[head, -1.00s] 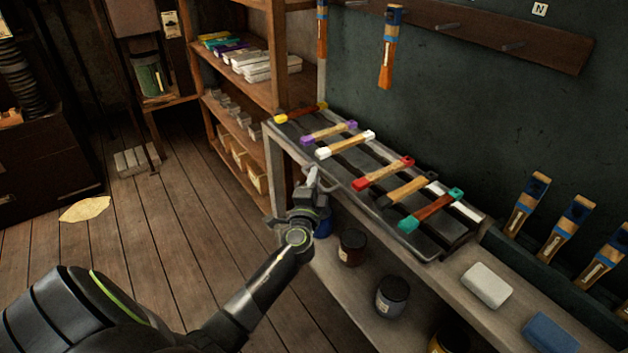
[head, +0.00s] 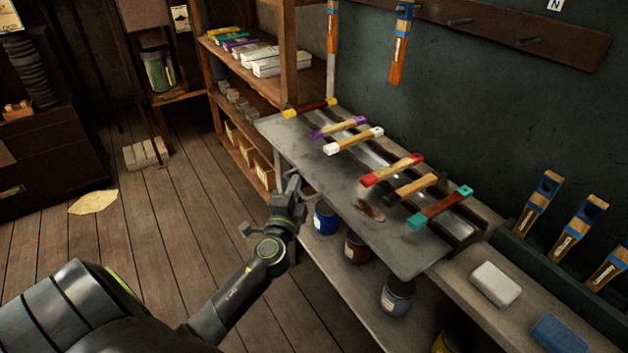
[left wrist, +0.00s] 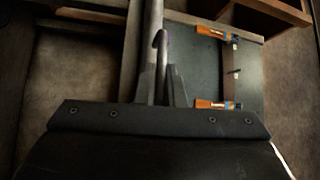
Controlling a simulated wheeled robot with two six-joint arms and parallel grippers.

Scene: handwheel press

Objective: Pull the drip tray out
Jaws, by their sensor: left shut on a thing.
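The drip tray (head: 325,178) is a flat grey metal sheet with a brown stain. In the head view it juts out from the bench toward me, over the lower shelf. Its far part lies under a dark rack that holds several colored-ended wooden handles. My left gripper (head: 294,187) is at the tray's near left edge, shut on its handle, which is mostly hidden by the fingers. In the left wrist view the gripper fingers (left wrist: 162,88) close around a thin grey bar. My right gripper is not in view.
Several jars, including a blue one (head: 326,218) and a dark one (head: 397,296), stand on the shelf below the tray. A whitish block (head: 496,284) and a blue block (head: 560,334) lie on the bench at right. The plank floor at left is mostly clear.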

